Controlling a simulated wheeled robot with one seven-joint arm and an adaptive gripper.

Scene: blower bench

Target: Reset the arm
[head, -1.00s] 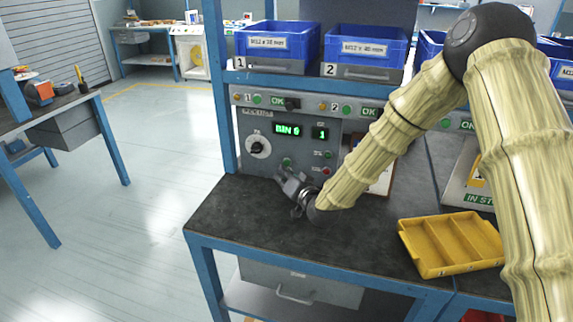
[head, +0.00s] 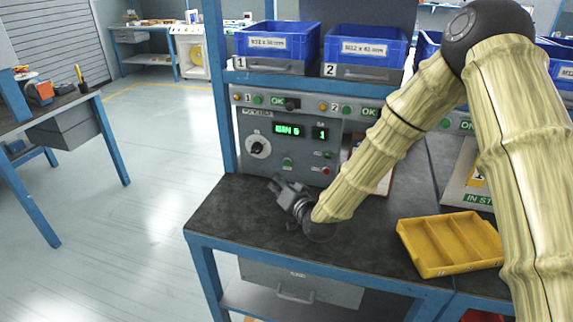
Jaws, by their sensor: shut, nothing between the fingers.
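My gripper (head: 277,187) is shut and empty at the end of my arm. It is above the dark bench top (head: 230,210), in front of the grey control panel (head: 262,160). It points toward the panel, with a small space between them. The panel has a black rotary knob (head: 257,146), a green lit display (head: 289,130), a green button (head: 287,162) and a red button (head: 325,170). My arm hides the panel's right part.
A yellow compartment tray (head: 450,245) lies at the bench's right front. Blue bins (head: 277,41) and (head: 366,46) stand on the shelf above the panel. The bench's left front corner is clear. Another table (head: 45,115) stands at the left, across open floor.

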